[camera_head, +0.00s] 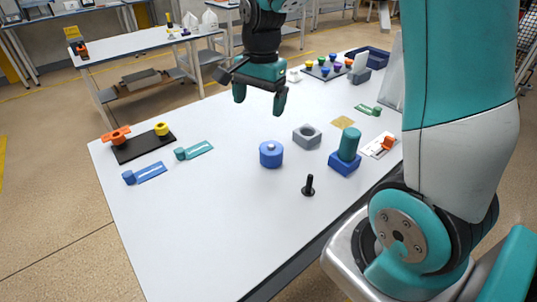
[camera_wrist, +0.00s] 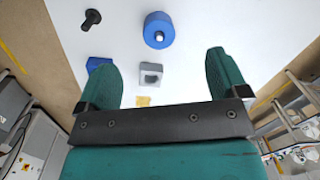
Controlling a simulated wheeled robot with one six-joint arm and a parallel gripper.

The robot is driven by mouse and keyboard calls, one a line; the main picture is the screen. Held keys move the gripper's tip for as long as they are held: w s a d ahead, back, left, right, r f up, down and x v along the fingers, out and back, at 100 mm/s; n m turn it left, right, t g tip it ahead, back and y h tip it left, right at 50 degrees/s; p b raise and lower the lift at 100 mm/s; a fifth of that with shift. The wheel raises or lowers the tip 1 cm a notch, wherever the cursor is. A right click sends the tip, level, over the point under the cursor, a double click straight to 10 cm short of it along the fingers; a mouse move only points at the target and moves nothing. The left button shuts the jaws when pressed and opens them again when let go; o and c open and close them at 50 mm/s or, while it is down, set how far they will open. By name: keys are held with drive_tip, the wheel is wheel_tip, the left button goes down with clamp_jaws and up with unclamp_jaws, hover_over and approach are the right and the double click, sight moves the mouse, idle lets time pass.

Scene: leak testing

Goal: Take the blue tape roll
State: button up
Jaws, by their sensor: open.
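A small blue roll (camera_head: 129,177) with a flat blue strip beside it lies near the left edge of the white table in the head view; it looks like the blue tape roll. It does not show in the wrist view. My gripper (camera_head: 259,100) is open and empty above the far middle of the table, up and to the right of the roll. Its two teal fingers stand wide apart in the wrist view (camera_wrist: 163,62). A larger blue cylinder (camera_head: 271,154) with a metal stub on top stands mid-table; it also shows beyond my fingers in the wrist view (camera_wrist: 158,27).
A teal roll with strip (camera_head: 181,154) lies close to the blue one. A black plate (camera_head: 145,147) with orange and yellow parts is behind them. A grey nut block (camera_head: 307,137), black peg (camera_head: 309,186) and blue base with teal cylinder (camera_head: 344,165) stand right. The table's front left is clear.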

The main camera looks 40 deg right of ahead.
sight(272, 145)
drive_tip(key=d+f+m, duration=0.1)
drive_tip(key=f, duration=0.3)
drive_tip(key=w+d+f+m+p, duration=0.1)
drive_tip(key=d+f, duration=0.1)
drive_tip(key=f, duration=0.2)
drive_tip(key=w+d+f+m, duration=0.1)
drive_tip(key=d+f+m, duration=0.1)
drive_tip(key=f, duration=0.3)
drive_tip(key=shift+h, duration=0.3)
drive_tip(key=shift+s+f+p, duration=0.2)
drive_tip(key=shift+f+p, duration=0.65)
drive_tip(key=shift+f, duration=2.35)
drive_tip(key=shift+c, duration=0.3)
drive_tip(key=c, duration=0.9)
